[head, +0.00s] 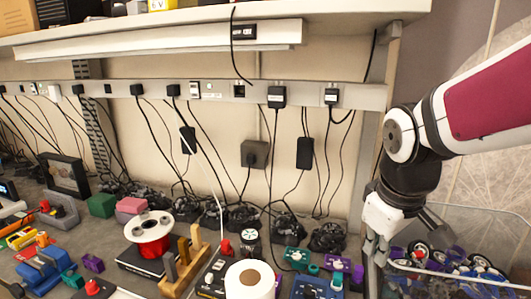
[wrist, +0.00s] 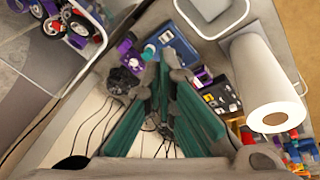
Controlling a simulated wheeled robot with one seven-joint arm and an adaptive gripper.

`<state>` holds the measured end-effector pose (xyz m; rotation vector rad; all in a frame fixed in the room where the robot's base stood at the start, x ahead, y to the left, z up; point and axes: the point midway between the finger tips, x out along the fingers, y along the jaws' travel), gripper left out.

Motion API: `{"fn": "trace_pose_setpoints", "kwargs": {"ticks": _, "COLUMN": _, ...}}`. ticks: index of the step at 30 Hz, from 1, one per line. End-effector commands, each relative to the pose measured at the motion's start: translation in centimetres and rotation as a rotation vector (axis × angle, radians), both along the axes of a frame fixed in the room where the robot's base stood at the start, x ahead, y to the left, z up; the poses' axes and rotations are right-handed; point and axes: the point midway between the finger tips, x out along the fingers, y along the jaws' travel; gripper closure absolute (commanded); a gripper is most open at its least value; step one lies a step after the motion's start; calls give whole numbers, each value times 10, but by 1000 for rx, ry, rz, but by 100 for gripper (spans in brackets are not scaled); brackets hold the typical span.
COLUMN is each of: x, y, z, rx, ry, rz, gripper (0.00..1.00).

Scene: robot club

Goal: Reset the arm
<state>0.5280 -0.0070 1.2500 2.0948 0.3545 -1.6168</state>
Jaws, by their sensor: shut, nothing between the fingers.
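My gripper (head: 376,262) hangs from my white and dark red arm at the right of the head view, pointing down beside the right end of the workbench. In the wrist view my gripper (wrist: 165,62) shows its two dark and green fingers brought together at the tips. It is shut with nothing held. Part of it is hidden behind my own wrist in the head view.
The workbench (head: 115,262) is crowded with a red spool (head: 150,236), a paper roll (head: 250,281) and small parts. A clear bin (head: 450,283) of wheeled models stands at right. Black cables and chargers (head: 305,152) hang along the back wall; a shelf (head: 330,18) is above.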

Motion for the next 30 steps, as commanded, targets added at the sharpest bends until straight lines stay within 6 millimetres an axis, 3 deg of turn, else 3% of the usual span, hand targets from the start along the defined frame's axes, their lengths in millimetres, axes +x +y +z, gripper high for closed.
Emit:
{"fn": "trace_pose_setpoints", "kwargs": {"ticks": 6, "x": -60, "y": 3, "z": 35, "rx": 100, "ry": -122, "rz": -222, "gripper": 100}}
{"fn": "trace_pose_setpoints", "kwargs": {"ticks": 15, "x": -117, "y": 7, "z": 48, "rx": 246, "ry": -218, "rz": -436, "gripper": 100}}
{"fn": "trace_pose_setpoints", "kwargs": {"ticks": 30, "x": -125, "y": 8, "z": 49, "rx": 272, "ry": -229, "rz": -470, "gripper": 100}}
